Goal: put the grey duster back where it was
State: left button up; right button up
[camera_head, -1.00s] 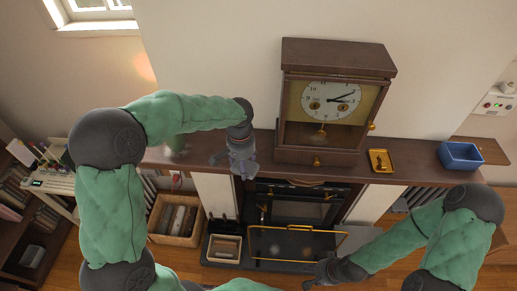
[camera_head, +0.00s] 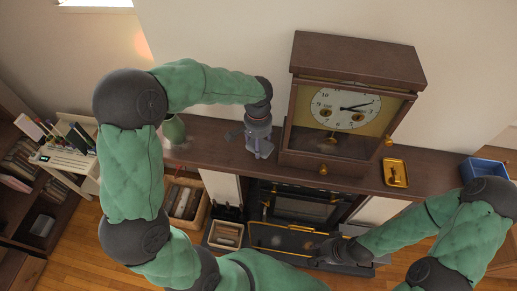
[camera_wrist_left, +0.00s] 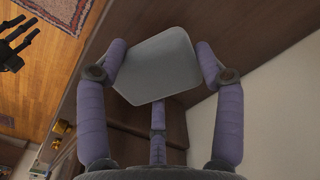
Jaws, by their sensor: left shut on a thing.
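The grey duster seems to be the pale grey flat block (camera_wrist_left: 157,65) between the purple fingers of my left gripper in the left wrist view. My left gripper (camera_wrist_left: 158,75) is shut on it. In the head view, my left gripper (camera_head: 259,146) points down over the mantel shelf (camera_head: 210,140), just left of the clock. The duster cannot be made out there, and I cannot tell whether it touches the shelf. My right gripper (camera_head: 328,250) is low in front of the fireplace; its finger state is unclear.
The wooden clock (camera_head: 345,110) stands close to the right of my left gripper. A green vase (camera_head: 174,130) is to its left. A brass tray (camera_head: 395,172) and a blue box (camera_head: 482,170) are farther right. Bare shelf lies between vase and gripper.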

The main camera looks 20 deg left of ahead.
pick_arm(q)
jog(key=shift+f, duration=2.1)
jog(key=shift+f, duration=0.1)
jog(key=o, duration=1.1)
notch_tip(320, 180, up, 12)
jog(key=shift+s+r, duration=0.1)
